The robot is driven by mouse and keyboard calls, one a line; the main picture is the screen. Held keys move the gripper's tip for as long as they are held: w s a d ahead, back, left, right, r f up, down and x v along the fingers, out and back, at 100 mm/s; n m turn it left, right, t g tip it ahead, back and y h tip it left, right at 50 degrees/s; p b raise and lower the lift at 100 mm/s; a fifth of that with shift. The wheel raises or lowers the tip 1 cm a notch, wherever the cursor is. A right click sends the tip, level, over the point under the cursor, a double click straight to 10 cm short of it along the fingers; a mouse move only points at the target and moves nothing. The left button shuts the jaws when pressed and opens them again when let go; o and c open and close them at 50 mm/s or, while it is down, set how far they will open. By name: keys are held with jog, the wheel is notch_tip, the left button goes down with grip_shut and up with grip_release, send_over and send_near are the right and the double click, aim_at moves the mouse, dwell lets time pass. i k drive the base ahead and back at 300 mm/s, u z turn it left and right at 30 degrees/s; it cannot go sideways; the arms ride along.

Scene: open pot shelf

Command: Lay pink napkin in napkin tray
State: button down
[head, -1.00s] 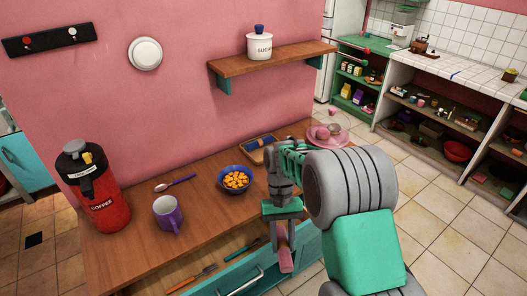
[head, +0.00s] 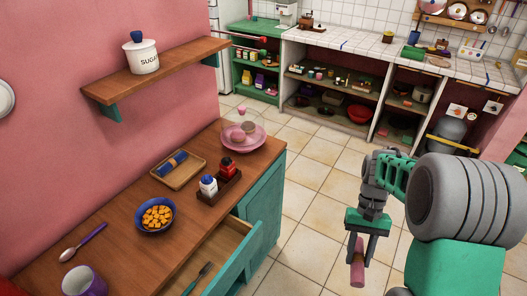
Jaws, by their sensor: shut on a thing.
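The pink napkin (head: 357,270) is a small roll hanging upright in my gripper (head: 358,262). The gripper is shut on it and points down, in front of the tiled floor, to the right of the wooden counter. The napkin tray (head: 160,173) is a shallow wooden tray on the counter against the pink wall. A rolled blue napkin (head: 172,163) lies in it. The gripper and pink napkin are well apart from the tray.
The counter (head: 113,235) also bears a bowl of orange pieces (head: 156,216), a shaker caddy (head: 221,184), pink dishes (head: 243,135), a spoon (head: 84,242) and a purple mug (head: 80,282). An open drawer (head: 236,262) juts out at its front. A shelf (head: 160,75) hangs above.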

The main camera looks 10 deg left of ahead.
aim_at(186, 173)
jog(key=z, duration=0.35)
jog(key=i, duration=3.6)
jog(key=u, duration=4.95)
